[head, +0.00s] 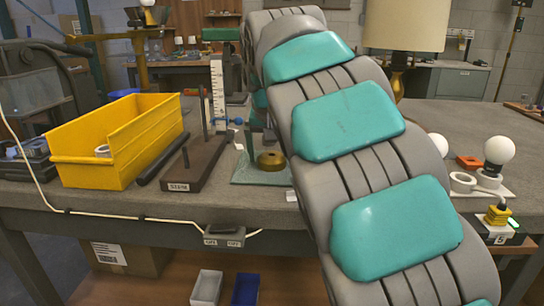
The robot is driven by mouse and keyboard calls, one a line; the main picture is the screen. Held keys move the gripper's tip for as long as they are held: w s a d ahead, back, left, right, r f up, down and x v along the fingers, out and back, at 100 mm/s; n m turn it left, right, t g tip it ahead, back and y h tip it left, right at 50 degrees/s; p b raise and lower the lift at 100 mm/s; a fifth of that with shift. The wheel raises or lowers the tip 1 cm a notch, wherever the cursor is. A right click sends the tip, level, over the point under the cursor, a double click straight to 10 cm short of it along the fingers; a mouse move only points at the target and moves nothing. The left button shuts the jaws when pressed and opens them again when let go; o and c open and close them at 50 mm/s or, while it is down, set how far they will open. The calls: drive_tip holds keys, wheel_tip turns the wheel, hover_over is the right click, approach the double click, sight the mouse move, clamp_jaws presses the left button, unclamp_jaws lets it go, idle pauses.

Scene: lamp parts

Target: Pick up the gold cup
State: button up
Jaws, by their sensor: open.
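A small round gold piece (270,161), which looks like the gold cup, sits on a green base plate (258,176) on the workbench, just left of my arm. My arm, grey with teal pads, runs from the lower right up to the top middle and covers much of the bench behind it. My gripper does not show in this view. Whether anything else gold lies behind the arm cannot be seen.
A yellow bin (118,138) stands on the bench at left. A dark stand with upright rods (190,160) is beside it. A lamp with a beige shade (406,25), a white bulb (499,150) and small parts are at right. A white cable crosses the front edge.

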drive_tip(key=shift+f, duration=0.1)
drive_tip(key=shift+c, duration=0.2)
drive_tip(key=c, duration=1.1)
drive_tip(key=shift+w+r, duration=0.1)
drive_tip(key=shift+r, duration=0.1)
